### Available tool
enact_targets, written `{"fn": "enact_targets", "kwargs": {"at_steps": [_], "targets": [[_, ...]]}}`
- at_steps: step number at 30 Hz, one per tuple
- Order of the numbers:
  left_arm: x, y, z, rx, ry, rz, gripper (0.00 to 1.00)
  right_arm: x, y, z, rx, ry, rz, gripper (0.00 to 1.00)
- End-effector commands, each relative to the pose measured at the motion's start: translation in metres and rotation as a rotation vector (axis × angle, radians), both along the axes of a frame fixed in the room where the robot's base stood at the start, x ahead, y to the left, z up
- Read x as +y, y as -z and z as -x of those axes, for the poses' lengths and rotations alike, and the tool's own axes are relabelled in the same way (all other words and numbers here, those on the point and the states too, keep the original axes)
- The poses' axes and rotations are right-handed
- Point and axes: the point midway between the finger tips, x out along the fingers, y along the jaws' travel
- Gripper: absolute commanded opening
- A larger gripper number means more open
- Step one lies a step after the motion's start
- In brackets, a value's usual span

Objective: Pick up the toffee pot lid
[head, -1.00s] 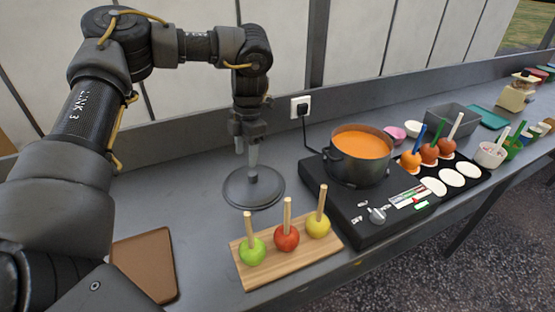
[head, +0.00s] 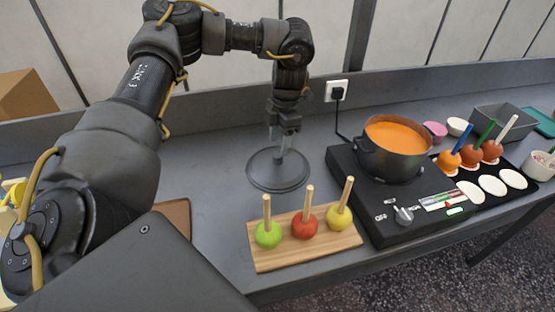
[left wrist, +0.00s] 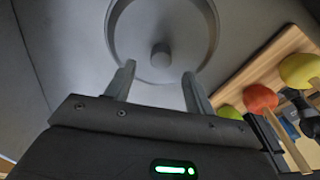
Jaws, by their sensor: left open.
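The toffee pot lid (head: 265,181) is a flat grey disc with a short knob, lying on the grey counter left of the cooker. In the left wrist view the lid (left wrist: 122,32) fills the top middle, with its round knob (left wrist: 160,56) upright. My left gripper (head: 284,152) points down over the lid. Its two fingers (left wrist: 160,72) are open and empty, one to each side of the knob's line. I cannot tell how far the tips are above the lid. The black pot (head: 390,168) holds orange toffee, uncovered. My right gripper is not in view.
A wooden board (head: 330,243) with green, red and yellow apples on sticks stands in front of the lid. The black cooker (head: 370,205) is to the right, with dipped apples and a grey bin (head: 497,120) beyond. A brown board (head: 176,215) lies left. The wall runs behind.

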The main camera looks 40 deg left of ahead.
Motion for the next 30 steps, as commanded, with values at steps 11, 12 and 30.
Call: {"fn": "enact_targets", "kwargs": {"at_steps": [11,12,30], "targets": [[0.001,0.045,0.006,0.002,0.002,-0.001,0.54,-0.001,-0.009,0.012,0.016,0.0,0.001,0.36],[0.001,0.048,0.006,0.002,0.001,-0.001,0.54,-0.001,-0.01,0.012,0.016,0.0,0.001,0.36],[0.001,0.051,0.006,0.001,0.001,0.0,0.11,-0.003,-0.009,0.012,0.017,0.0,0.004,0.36]]}}
